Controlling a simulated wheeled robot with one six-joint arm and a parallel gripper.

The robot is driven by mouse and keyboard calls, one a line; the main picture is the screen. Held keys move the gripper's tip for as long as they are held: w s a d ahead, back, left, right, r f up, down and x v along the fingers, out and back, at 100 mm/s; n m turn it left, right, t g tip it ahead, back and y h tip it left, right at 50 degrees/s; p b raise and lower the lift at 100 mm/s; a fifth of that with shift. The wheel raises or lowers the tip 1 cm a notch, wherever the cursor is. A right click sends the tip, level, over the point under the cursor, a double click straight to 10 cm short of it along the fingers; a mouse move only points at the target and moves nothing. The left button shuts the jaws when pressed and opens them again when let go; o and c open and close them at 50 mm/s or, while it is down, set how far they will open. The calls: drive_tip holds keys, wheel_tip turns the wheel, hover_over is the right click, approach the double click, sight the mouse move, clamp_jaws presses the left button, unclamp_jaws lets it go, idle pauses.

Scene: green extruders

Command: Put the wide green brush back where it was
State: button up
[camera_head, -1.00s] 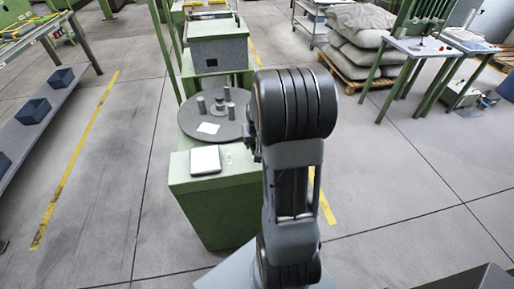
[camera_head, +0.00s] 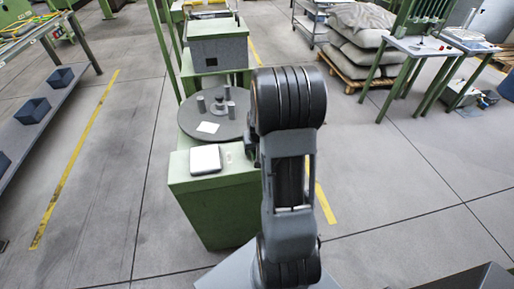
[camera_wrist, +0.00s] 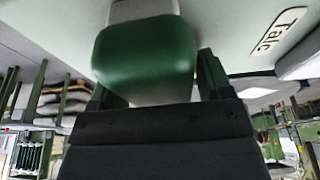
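The wide green brush (camera_wrist: 145,55) shows in the wrist view as a rounded green block between the two dark green fingers of my gripper (camera_wrist: 160,80). It fills the gap, and the gripper looks shut on it. A pale grey part (camera_wrist: 140,10), probably the bristles, reaches the top edge of the picture. Beyond it lies a pale green surface with a label reading "Talc" (camera_wrist: 278,31). I cannot tell whether the brush touches this surface.
In the head view a green machine (camera_head: 215,210) carries a flat white-topped box (camera_head: 205,160) and a round grey disc (camera_head: 190,125) with several grey cylinders. Stacked sacks (camera_head: 358,40) lie on a pallet at the back right. Open floor lies left and right of the machine.

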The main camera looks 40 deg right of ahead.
drive_tip(key=shift+o, duration=0.6)
drive_tip(key=shift+r, duration=0.1)
drive_tip(key=shift+r+p, duration=0.25)
drive_tip(key=shift+p, duration=0.05)
drive_tip(key=v, duration=1)
drive_tip(key=shift+s+r, duration=0.15)
drive_tip(key=shift+r, duration=0.2)
drive_tip(key=s+a+r+n, duration=0.1)
drive_tip(key=s+a+r, duration=0.1)
drive_tip(key=a, duration=0.4)
drive_tip(key=s+a+r+n+y, duration=0.1)
drive_tip(key=s+a+n, duration=0.1)
drive_tip(key=s+a, duration=0.2)
drive_tip(key=s+a+r+n+t, duration=0.1)
drive_tip(key=s+a, duration=0.3)
drive_tip(key=a, duration=0.5)
drive_tip(key=shift+a+r+n, duration=0.25)
drive_tip(key=shift+r+n, duration=0.45)
drive_tip(key=shift+r, duration=0.2)
drive_tip(key=shift+w, duration=0.1)
